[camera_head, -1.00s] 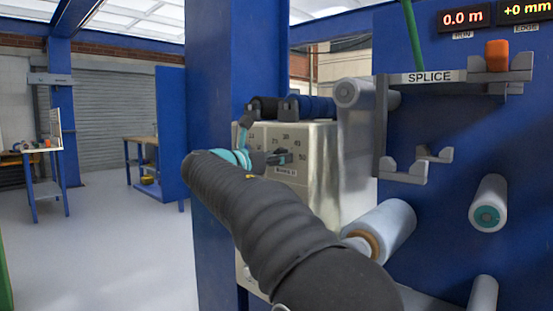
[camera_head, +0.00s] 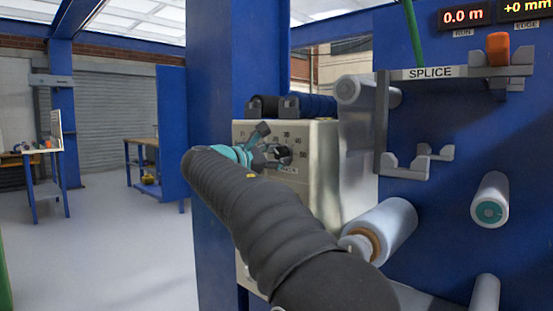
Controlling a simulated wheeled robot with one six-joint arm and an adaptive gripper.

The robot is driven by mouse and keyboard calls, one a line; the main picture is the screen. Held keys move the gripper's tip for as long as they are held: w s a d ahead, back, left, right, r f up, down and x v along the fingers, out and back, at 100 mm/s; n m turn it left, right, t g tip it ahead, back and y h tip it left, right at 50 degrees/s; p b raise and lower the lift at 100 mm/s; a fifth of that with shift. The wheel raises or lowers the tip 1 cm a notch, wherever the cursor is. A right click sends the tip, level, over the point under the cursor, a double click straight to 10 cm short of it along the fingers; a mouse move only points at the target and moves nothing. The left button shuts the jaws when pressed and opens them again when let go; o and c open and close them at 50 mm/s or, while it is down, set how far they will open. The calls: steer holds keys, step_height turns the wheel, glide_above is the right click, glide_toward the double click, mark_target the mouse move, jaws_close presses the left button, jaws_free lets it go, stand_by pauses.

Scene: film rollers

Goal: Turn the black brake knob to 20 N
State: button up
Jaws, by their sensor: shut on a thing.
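The black brake knob (camera_head: 284,154) sits on the front of the cream control box (camera_head: 318,165), ringed by a printed number scale. My gripper (camera_head: 279,154) is at the knob, shut on it. The arm and the gripper cover part of the dial and of the label below it. The knob's pointer is too small and hidden to read. The numbers above and to the right of the knob are partly legible.
To the right are film rollers (camera_head: 386,228) and the grey splice shelf (camera_head: 455,72). Open floor (camera_head: 110,250) lies at the left.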

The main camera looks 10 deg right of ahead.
steer(key=shift+m, duration=0.6)
steer(key=o, duration=1.1)
steer(key=shift+d, duration=0.1)
steer(key=shift+o, duration=0.2)
steer(key=shift+s, duration=0.1)
steer(key=shift+s+a, duration=0.15)
steer(key=shift+a, duration=0.25)
steer(key=v, duration=1.1)
steer(key=shift+s+a, duration=0.1)
